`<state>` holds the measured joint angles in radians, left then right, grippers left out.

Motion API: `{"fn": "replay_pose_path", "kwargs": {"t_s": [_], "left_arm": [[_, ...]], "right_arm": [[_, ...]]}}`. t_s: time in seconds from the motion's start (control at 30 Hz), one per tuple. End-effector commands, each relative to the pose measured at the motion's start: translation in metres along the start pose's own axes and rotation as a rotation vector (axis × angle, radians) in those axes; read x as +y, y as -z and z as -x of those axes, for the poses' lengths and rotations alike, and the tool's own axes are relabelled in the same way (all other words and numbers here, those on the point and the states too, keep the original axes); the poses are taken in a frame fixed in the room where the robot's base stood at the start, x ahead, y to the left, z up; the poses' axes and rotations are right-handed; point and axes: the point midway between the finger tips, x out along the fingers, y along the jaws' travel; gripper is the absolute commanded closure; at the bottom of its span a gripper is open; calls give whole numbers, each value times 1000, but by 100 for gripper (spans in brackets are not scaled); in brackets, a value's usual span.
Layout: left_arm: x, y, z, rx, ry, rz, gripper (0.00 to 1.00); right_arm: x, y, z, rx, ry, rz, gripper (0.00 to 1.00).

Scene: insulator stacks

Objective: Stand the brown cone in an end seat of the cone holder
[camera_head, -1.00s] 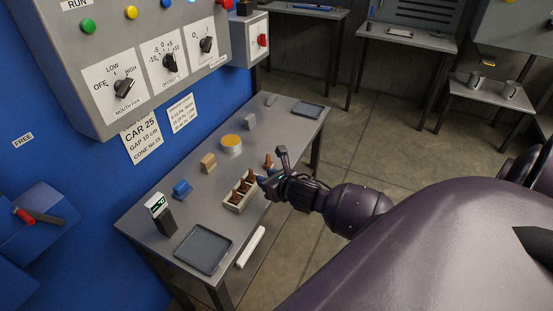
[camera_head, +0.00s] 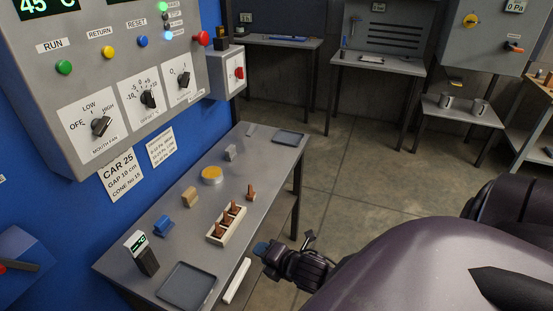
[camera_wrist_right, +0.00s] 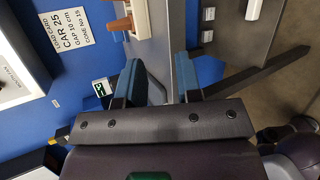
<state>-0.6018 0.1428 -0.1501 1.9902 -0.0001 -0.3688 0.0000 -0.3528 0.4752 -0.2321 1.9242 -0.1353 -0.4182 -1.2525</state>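The pale cone holder (camera_head: 213,239) sits near the table's front edge in the head view, with brown cones (camera_head: 228,217) in it. A separate brown cone (camera_head: 251,191) stands upright on the table just beyond the holder's far end. My right gripper (camera_head: 264,249) is off the table's front edge, to the right of the holder and apart from it. In the right wrist view its blue fingers (camera_wrist_right: 159,75) are spread with nothing between them. Part of the pale holder (camera_wrist_right: 134,14) and a brown cone (camera_wrist_right: 121,25) show ahead there. My left gripper is not in view.
A yellow-topped round piece (camera_head: 212,174), a tan block (camera_head: 189,197), a blue block (camera_head: 163,226) and a dark meter (camera_head: 147,262) stand along the table's back. A grey tray (camera_head: 187,287) lies at the near end, another tray (camera_head: 288,138) at the far end.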

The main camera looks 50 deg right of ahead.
Motion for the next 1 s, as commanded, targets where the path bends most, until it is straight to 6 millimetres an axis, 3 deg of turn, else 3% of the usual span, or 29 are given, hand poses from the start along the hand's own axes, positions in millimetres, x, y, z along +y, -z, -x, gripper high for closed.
{"fn": "replay_pose_path", "kwargs": {"t_s": [0.4,0.6,0.77,1.0], "left_arm": [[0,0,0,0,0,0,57],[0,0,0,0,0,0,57],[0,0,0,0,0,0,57],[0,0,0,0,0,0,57]], "right_arm": [[-41,51,44,-36,46,-1167,68],[-52,64,59,-72,44,-1580,68],[-55,68,64,-86,39,-1727,68],[-56,68,65,-88,38,-1750,68]]}}
